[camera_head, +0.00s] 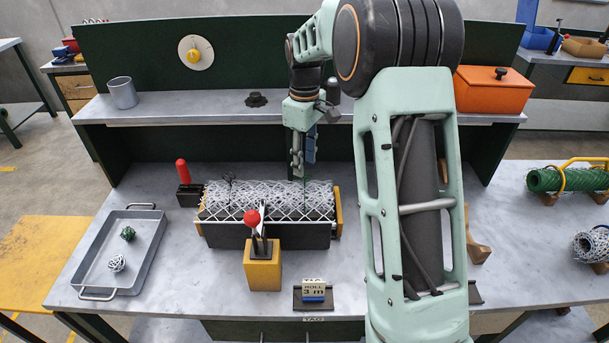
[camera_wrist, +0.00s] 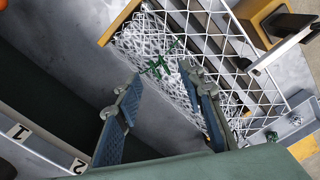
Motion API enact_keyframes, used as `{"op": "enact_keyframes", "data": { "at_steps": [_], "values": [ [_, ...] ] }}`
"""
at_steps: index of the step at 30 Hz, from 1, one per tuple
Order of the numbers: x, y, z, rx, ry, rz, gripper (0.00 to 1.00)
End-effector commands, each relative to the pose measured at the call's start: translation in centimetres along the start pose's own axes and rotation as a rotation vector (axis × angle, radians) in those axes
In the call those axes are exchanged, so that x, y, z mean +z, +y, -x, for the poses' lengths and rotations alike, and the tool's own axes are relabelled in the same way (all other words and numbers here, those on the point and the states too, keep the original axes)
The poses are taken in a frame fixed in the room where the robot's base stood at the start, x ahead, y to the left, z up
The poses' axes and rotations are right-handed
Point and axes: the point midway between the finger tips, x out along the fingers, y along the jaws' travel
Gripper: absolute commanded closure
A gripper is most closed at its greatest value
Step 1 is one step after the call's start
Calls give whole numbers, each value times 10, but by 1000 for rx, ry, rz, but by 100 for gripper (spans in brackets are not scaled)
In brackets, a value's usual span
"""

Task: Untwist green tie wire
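A roll of white chain-link mesh (camera_head: 268,208) lies in a dark cradle with yellow ends on the workbench (camera_head: 225,170). My gripper (camera_head: 302,160) points down above the back right part of the roll. In the wrist view my gripper (camera_wrist: 160,78) shows two blue-padded fingers spread apart, with nothing between them. The green tie wire (camera_wrist: 157,68) sits at the mesh edge just beyond the fingertips, its thin ends sticking out. I cannot tell whether any finger touches it. In the head view the wire is too small to make out clearly.
A red-knobbed lever on a yellow block (camera_head: 263,272) stands in front of the cradle. A metal tray (camera_head: 88,272) at left holds a green ball and a white ball. A small sign (camera_head: 313,292) stands at the front. A shelf (camera_head: 190,105) runs behind.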

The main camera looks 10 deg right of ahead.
Motion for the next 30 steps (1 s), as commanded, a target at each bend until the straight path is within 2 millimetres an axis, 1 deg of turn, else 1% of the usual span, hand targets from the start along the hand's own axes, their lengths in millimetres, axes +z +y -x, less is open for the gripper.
{"op": "enact_keyframes", "data": {
  "at_steps": [3, 20, 22, 30],
  "values": [
    [-1, 0, -2, 2, 0, -142, 64],
    [-1, 0, -2, 1, 0, -809, 64],
    [0, 0, 2, 1, -1, -888, 64],
    [0, 0, 2, 1, -1, -1199, 64]
  ]
}}
